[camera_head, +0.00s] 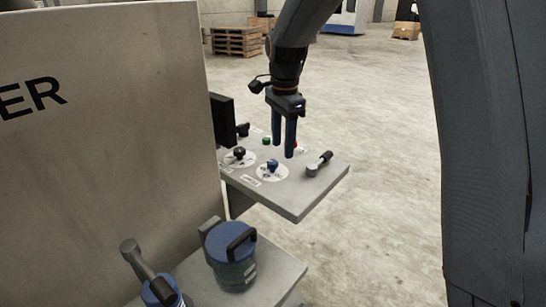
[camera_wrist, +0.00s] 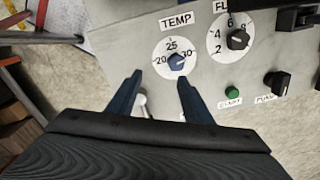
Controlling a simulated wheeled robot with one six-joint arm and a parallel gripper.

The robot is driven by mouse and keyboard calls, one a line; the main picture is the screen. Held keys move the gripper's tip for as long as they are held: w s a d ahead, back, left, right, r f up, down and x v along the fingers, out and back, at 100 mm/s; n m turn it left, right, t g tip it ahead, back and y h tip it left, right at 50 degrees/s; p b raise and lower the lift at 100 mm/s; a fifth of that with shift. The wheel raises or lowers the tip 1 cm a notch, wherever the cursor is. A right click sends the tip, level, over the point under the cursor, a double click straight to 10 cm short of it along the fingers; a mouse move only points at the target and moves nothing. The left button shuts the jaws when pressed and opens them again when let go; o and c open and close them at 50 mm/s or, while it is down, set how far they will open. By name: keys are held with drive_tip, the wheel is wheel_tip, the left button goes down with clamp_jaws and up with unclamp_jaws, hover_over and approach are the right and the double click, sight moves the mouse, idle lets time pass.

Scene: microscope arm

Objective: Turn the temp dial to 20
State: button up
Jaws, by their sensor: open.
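The temp dial is a blue knob (camera_wrist: 177,62) on a white disc marked 20, 25 and 30, under a TEMP label (camera_wrist: 177,20) in the wrist view. Its pointer seems to face the 30 side, but it is small. In the head view the blue knob (camera_head: 272,166) sits on the grey panel (camera_head: 305,201). My gripper (camera_head: 283,149) is open and empty, fingers pointing down, above the panel and near the dial. In the wrist view my gripper (camera_wrist: 158,79) has its fingertips just short of the dial, apart from it.
Beside the dial is a black knob (camera_wrist: 238,39) on a numbered disc. A green button (camera_wrist: 232,92) and a black knob (camera_wrist: 277,83) are nearby. A lever (camera_head: 319,163) stands at the panel's right. A large grey cabinet (camera_head: 105,150) rises at the left, with blue canisters (camera_head: 232,255) below.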

sight(272, 162)
drive_tip(key=w+a+m, duration=0.2)
drive_tip(key=shift+w+a+r, duration=0.3)
drive_tip(key=shift+r, duration=0.1)
drive_tip(key=shift+m, duration=0.3)
drive_tip(key=shift+f+p, duration=0.9)
drive_tip(key=shift+f, duration=2.9)
drive_tip(key=c, duration=1.1)
drive_tip(key=shift+o, duration=0.2)
